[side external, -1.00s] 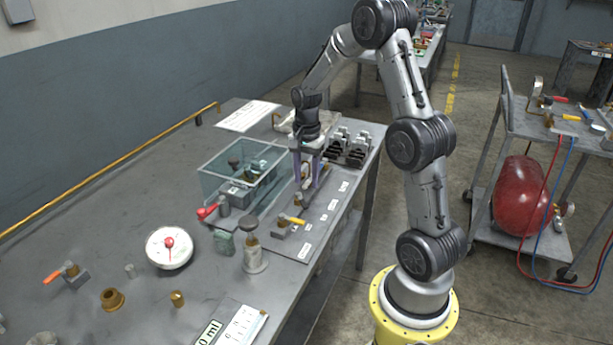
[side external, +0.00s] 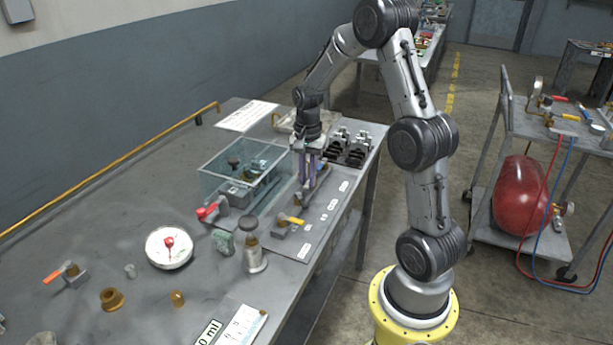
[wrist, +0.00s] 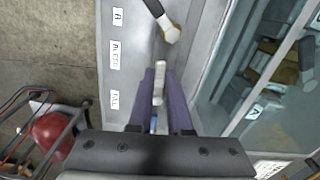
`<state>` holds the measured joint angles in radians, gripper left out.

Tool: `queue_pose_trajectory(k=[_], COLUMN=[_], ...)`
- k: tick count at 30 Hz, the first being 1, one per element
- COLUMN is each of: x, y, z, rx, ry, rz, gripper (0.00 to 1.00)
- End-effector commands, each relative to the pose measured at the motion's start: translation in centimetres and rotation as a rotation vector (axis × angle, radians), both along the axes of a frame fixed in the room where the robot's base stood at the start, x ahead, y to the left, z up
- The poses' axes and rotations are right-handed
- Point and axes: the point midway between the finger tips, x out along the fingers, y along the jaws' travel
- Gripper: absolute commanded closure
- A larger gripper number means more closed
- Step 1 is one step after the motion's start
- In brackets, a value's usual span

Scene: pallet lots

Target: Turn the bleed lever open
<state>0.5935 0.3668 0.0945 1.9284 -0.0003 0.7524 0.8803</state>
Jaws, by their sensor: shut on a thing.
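My gripper (wrist: 161,75) has two purple fingers, shut on a narrow pale grey lever piece (wrist: 160,82) in the wrist view. A bit of blue (wrist: 154,123) shows between the fingers. The piece lies near the printed label BLEED (wrist: 115,54) on the grey panel, so it appears to be the bleed lever; its valve body is mostly hidden. In the side view my gripper (side external: 308,188) points down at the panel (side external: 322,208), just right of the glass tank. The fingers cover the lever there.
A glass tank (side external: 212,184) stands close beside my gripper. Black clamps (side external: 350,150) stand behind.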

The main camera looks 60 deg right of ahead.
Motion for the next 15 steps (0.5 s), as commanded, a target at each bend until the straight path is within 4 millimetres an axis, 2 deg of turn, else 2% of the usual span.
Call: queue_pose_trajectory(k=[15], x=[-1.7], y=[-0.7], z=[0.1], rx=[-0.003], ry=[-0.002], rz=[0.446], gripper=[1.00])
